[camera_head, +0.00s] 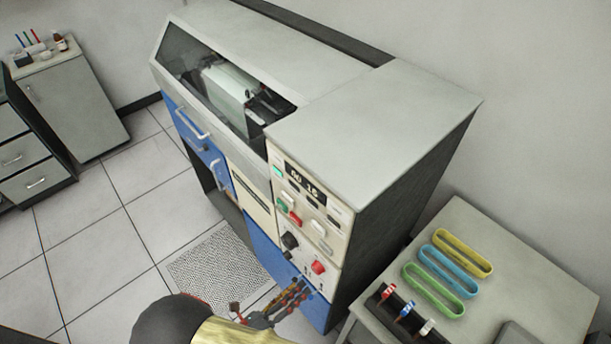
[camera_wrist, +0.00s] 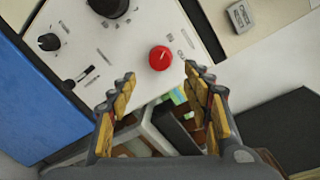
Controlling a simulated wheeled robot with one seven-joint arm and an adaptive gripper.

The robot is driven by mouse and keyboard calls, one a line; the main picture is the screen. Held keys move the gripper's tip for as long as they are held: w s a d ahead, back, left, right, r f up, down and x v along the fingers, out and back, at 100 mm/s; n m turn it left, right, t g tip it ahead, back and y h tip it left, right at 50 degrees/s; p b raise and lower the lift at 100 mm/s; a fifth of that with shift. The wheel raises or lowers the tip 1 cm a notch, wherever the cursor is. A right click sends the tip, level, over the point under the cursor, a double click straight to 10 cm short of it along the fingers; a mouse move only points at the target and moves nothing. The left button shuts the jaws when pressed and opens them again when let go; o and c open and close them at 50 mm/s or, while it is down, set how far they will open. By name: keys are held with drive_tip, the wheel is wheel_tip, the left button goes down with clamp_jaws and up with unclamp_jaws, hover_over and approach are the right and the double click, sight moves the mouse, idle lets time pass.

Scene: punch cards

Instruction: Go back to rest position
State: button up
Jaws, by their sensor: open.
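My gripper (camera_head: 297,292) is low in front of the control panel of a large blue and beige machine (camera_head: 375,115) in the head view. In the wrist view, my gripper (camera_wrist: 161,76) is open and empty, its two yellow-padded fingers spread apart. A round red button (camera_wrist: 160,57) on the panel shows between and just beyond the fingertips. The same button (camera_head: 318,267) is just above the fingers in the head view. Whether a fingertip touches the panel cannot be told.
A side table (camera_head: 535,275) at the right holds yellow (camera_head: 463,253), blue (camera_head: 448,270) and green (camera_head: 432,290) oblong trays and a dark rack with small coloured tags. A perforated floor mat (camera_head: 218,268) lies before the machine. Open tiled floor (camera_head: 100,245) extends left, toward grey cabinets (camera_head: 70,105).

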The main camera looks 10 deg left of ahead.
drive_tip(key=s+d+f+m+g+h, duration=0.1)
drive_tip(key=s+d+f+m+g, duration=0.1)
drive_tip(key=s+d+m+g, duration=0.4)
wheel_tip(320, 180, up, 7)
drive_tip(key=s+d+m+g+y+b, duration=0.15)
drive_tip(key=m+g, duration=0.45)
drive_tip(key=m, duration=0.8)
drive_tip(key=w+d+r+m+g+y+b, duration=0.1)
drive_tip(key=w+d+r+m+y+b, duration=0.1)
drive_tip(key=r+m+y, duration=0.3)
drive_tip(key=w+d+r+m+y+b, duration=0.1)
drive_tip(key=w+d+r+m+y, duration=0.25)
drive_tip(key=r+m, duration=0.35)
drive_tip(key=d+r+m+t+y+b, duration=0.1)
drive_tip(key=d+r+m+t+b, duration=0.2)
drive_tip(key=d+r+m+t, duration=0.2)
drive_tip(key=d+r+m, duration=0.3)
drive_tip(key=d+r, duration=0.4)
drive_tip(key=d, duration=0.2)
drive_tip(key=shift+w, duration=0.25)
